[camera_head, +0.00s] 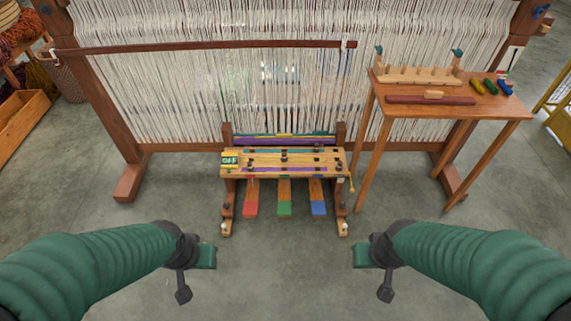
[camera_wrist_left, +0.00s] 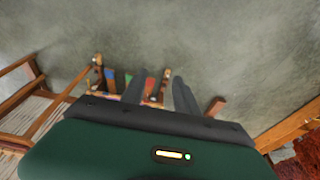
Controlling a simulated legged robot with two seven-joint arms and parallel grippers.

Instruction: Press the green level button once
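A small loom bench (camera_head: 284,162) stands in front of the big loom in the head view. A small green-lit panel (camera_head: 230,159) sits on its left end, with a tiny green spot (camera_head: 229,171) just below it; I cannot tell which part is the level button. Red (camera_head: 251,198), green (camera_head: 284,198) and blue (camera_head: 318,198) pedals hang at its front. My left gripper (camera_head: 207,256) is left of the bench and nearer to me, touching nothing; its fingers show apart in the left wrist view (camera_wrist_left: 158,84). My right gripper (camera_head: 362,256) is nearer to me at the right; its fingers are not clear.
The big loom with pale warp threads (camera_head: 220,80) fills the back. A wooden side table (camera_head: 440,105) with pegs, a dark red bar and small coloured pieces stands at the right. Baskets and a wooden crate (camera_head: 22,122) are at the left. The grey floor before the bench is clear.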

